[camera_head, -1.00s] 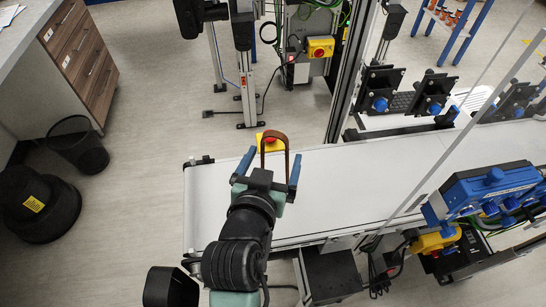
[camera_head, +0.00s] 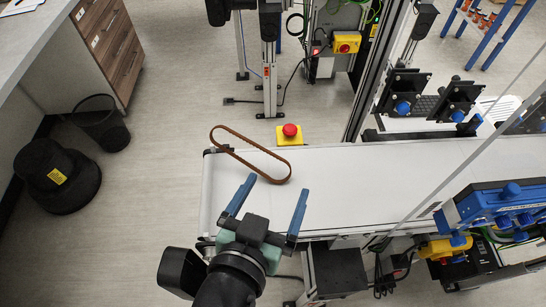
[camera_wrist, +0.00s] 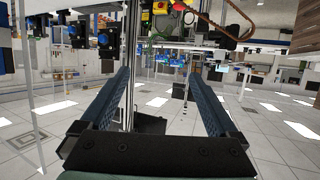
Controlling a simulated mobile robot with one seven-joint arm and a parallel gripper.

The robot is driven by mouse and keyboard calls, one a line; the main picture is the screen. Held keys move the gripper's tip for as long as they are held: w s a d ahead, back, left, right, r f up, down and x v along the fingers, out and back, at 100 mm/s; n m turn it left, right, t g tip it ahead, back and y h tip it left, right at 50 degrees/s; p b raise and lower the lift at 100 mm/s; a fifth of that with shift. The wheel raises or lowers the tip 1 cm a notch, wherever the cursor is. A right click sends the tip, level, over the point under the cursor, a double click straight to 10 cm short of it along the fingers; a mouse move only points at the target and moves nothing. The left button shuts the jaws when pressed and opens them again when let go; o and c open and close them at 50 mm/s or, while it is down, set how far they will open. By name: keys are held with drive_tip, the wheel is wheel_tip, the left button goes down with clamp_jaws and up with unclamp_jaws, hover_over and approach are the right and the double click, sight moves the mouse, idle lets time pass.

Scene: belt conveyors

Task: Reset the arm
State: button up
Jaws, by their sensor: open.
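My gripper (camera_head: 270,200) is open and empty, with its two blue fingers spread apart. In the head view it is over the near left end of the white conveyor belt (camera_head: 370,185). A brown belt loop (camera_head: 240,143) lies at the left end of the conveyor, beyond my fingertips and apart from them, with its left part reaching past the conveyor's edge. In the wrist view the open fingers (camera_wrist: 160,85) have nothing between them, and part of the brown loop (camera_wrist: 222,30) shows at the top right.
A red emergency button on a yellow box (camera_head: 290,132) is at the conveyor's far edge. A blue device (camera_head: 505,203) stands at the right near edge. A drawer cabinet (camera_head: 112,45), a waste bin (camera_head: 103,125) and a black round object (camera_head: 62,178) are at the left. The floor between is clear.

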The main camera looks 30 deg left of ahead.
drive_tip(key=shift+s, duration=0.25)
drive_tip(key=shift+w, duration=0.1)
drive_tip(key=w+d+r+m+t+b, duration=0.1)
drive_tip(key=w+d+r+t, duration=0.3)
drive_tip(key=r, duration=0.7)
drive_tip(key=w+r+m+t+b, duration=0.1)
drive_tip(key=w+r+t, duration=0.2)
drive_tip(key=w+r, duration=0.55)
drive_tip(key=s+d+r+t+h, duration=0.1)
drive_tip(key=s+d+r+t, duration=0.1)
drive_tip(key=r, duration=0.6)
drive_tip(key=s+d+r+t, duration=0.2)
drive_tip(key=d+r, duration=0.2)
drive_tip(key=r, duration=0.4)
drive_tip(key=s+d+r+t+h, duration=0.1)
drive_tip(key=s+d+r+t, duration=0.1)
drive_tip(key=r, duration=0.6)
drive_tip(key=shift+s+d+t+h+b, duration=0.3)
drive_tip(key=shift+s+d+b, duration=0.1)
drive_tip(key=shift+s, duration=0.2)
drive_tip(key=shift+r, duration=0.1)
